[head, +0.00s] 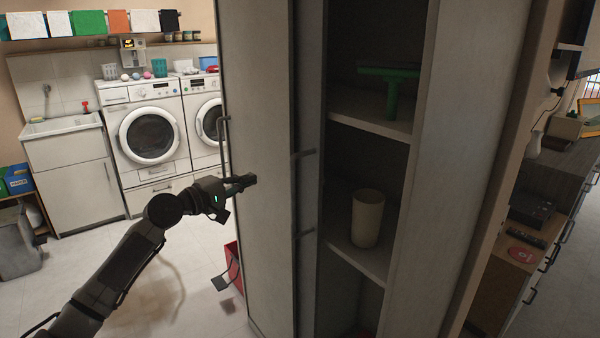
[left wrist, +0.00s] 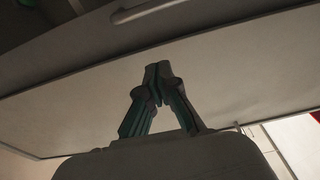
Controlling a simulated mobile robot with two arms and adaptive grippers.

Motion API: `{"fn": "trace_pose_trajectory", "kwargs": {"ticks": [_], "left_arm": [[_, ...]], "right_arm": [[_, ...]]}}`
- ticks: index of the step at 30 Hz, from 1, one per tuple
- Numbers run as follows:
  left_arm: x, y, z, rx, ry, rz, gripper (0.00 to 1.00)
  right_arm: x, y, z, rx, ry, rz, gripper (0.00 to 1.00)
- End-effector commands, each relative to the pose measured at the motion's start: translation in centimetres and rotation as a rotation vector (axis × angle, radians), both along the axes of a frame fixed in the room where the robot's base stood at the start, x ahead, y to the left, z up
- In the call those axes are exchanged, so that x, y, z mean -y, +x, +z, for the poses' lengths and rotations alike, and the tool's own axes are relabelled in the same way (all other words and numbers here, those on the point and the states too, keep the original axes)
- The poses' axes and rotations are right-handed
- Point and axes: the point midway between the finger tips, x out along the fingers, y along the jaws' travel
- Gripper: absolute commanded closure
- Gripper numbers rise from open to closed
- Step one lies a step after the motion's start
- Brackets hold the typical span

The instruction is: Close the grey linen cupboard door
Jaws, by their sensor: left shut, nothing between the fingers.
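The tall grey linen cupboard stands open in the head view, its shelves (head: 385,122) showing. A pale grey door panel (head: 262,90) stands out at its left, with a bar handle (head: 226,140) along its left edge. A narrow darker panel with another handle lies between it and the shelves; I cannot tell how it is joined. My left gripper (head: 250,181) is shut and empty, in front of the pale panel's left part. In the left wrist view the closed fingertips (left wrist: 157,70) point at a grey panel (left wrist: 225,65); contact is unclear. My right gripper is not in view.
A beige cup (head: 367,218) and a green object (head: 391,90) stand on the shelves. A red object (head: 234,268) is on the floor beside the door. Washing machines (head: 152,130) and a sink (head: 62,124) line the back wall. Open floor lies at the left.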

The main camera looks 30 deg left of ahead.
Motion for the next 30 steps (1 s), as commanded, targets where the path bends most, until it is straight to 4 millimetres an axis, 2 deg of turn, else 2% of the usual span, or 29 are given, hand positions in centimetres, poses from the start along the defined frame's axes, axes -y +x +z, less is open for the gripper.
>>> {"fn": "trace_pose_trajectory", "kwargs": {"ticks": [5, 15, 22, 30], "left_arm": [[0.4, 1.2, 0.6, 0.006, -0.009, -0.005, 1.00], [1.8, 6.8, 0.6, 0.006, -0.009, -0.003, 1.00], [2.7, 9.8, 0.5, 0.004, -0.007, -0.004, 1.00], [5.0, 8.0, 0.5, 0.001, -0.001, -0.004, 1.00]], "right_arm": [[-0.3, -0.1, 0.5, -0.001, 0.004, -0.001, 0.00], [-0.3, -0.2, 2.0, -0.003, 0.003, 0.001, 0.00], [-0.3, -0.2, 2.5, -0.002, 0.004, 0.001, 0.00], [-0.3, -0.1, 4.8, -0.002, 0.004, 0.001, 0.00]]}}
